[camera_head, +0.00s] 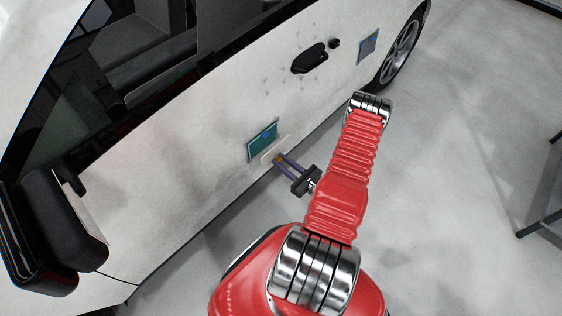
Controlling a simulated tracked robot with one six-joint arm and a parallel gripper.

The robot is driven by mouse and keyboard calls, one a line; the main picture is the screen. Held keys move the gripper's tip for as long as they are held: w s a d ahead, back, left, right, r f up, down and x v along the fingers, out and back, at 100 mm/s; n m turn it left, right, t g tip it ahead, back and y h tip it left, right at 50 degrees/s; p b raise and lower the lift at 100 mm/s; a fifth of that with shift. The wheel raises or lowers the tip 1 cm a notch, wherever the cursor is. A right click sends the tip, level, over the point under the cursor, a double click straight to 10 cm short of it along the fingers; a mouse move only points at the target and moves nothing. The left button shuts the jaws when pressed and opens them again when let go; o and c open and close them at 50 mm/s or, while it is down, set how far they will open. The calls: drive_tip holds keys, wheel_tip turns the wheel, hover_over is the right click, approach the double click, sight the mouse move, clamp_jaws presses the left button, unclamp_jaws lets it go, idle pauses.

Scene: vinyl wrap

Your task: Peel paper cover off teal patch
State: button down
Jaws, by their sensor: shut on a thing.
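The teal patch (262,144) sits on the white car door, left of my arm. It has a blue spot near its upper right. A pale sheet, the paper cover (274,151), shows at the patch's lower right edge and reaches to my gripper. My gripper (279,161) is low beside the door, just below and right of the patch. Its purple-grey fingers are shut on the pale cover. The fingertips hide part of the sheet, and I cannot tell how much of it still touches the patch.
The white car door (190,165) has dark specks and a black handle (310,58). A blue-grey patch (368,46) sits near the wheel (400,50). A black side mirror (60,235) juts out at lower left. The grey floor (460,190) at right is mostly clear.

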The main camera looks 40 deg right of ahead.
drive_tip(key=shift+s, duration=1)
